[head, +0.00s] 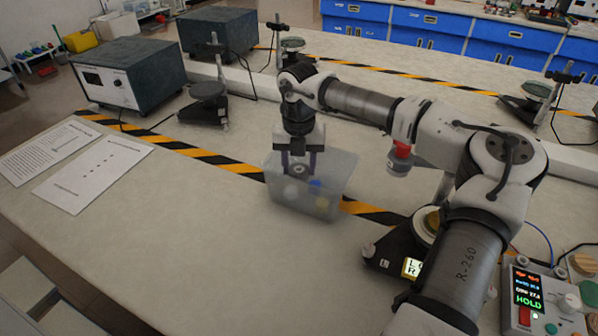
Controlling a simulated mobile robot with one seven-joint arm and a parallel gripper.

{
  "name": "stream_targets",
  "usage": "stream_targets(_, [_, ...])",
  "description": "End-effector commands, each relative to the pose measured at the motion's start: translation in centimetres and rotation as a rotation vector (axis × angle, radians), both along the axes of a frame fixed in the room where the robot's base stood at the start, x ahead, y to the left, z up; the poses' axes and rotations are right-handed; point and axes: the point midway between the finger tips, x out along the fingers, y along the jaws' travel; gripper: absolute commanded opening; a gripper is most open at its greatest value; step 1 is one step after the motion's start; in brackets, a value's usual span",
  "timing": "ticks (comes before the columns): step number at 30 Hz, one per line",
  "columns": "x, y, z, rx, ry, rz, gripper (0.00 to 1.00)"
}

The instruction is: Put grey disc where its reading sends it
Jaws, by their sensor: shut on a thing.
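My gripper (298,172) points down over the left part of a clear, see-through bin (340,178) at the middle of the bench. It is shut on a small grey round thing (298,168), which looks like the grey disc; it is partly hidden between the fingers. Small blue, yellow and pale pieces show blurred through the bin's wall. At the lower right, a black instrument (378,252) with a lit yellow display stands partly behind my arm. A control box (528,287) beside it has a screen with HOLD in green; its smaller lines are hard to read.
Two printed sheets (95,172) lie at the left. A grey boxed unit (128,78) and a black stand (207,103) stand behind the striped tape. Another stand (530,100) is at the back right. The bench front left of the bin is clear.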

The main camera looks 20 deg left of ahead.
Motion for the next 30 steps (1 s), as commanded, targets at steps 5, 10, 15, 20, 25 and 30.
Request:
stream_targets(5, [-0.1,0.0,-2.7,-0.001,0.003,0.002,0.23])
stream_targets(10, [0.0,0.0,-3.1,0.000,0.000,0.001,0.23])
stream_targets(15, [0.0,0.0,-3.3,0.000,0.000,0.001,0.23])
stream_targets(20, [0.0,0.0,-3.9,0.000,0.000,0.001,0.23])
stream_targets(25, [0.0,0.0,-3.9,0.000,0.000,0.001,0.56])
stream_targets(30, [0.0,0.0,-3.9,0.000,0.000,0.001,0.67])
